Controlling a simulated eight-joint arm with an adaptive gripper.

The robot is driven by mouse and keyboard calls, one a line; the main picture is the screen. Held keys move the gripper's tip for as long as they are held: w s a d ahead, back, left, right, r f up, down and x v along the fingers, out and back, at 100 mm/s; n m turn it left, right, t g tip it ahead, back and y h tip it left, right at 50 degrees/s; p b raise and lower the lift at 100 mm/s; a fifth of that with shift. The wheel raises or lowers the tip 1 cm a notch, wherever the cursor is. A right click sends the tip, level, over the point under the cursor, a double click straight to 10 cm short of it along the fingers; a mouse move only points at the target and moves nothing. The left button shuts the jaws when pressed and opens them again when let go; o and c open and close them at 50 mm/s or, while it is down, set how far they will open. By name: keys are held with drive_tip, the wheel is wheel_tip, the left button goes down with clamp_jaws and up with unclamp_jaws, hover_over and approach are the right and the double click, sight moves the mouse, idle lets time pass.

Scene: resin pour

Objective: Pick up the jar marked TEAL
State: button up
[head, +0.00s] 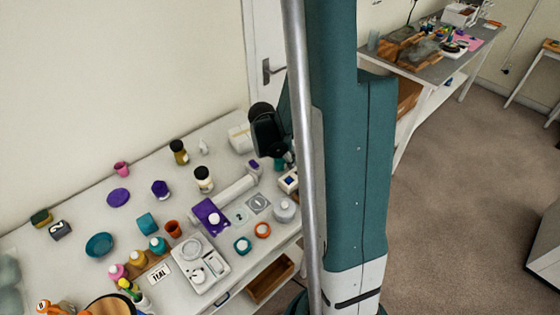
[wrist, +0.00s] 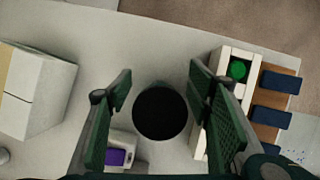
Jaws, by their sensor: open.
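My gripper (wrist: 159,84) is open in the wrist view, its two dark green fingers apart. A round black top (wrist: 160,111), seen from above, shows between the fingers with gaps on both sides. It looks like a jar lid, but no marking on it can be read and its sides are hidden. In the head view, my dark wrist hangs over the far right end of the table, and this spot is mostly covered by my arm. A white card reading TEAL (head: 159,273) lies near the table's front, by several small paint bottles. I cannot tell which jar bears a TEAL mark.
A white box (wrist: 38,92) stands left of the gripper, and a white box with a green button (wrist: 238,70) stands close on the right. A small purple-topped item (wrist: 116,156) is near the left finger. Other jars (head: 179,152) and cups crowd the table (head: 95,205).

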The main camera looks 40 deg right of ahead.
drive_tip(key=shift+c, duration=0.4)
drive_tip(key=c, duration=1)
drive_tip(key=shift+r, duration=0.15)
drive_tip(key=shift+r+p, duration=0.45)
drive_tip(key=shift+r, duration=4.45)
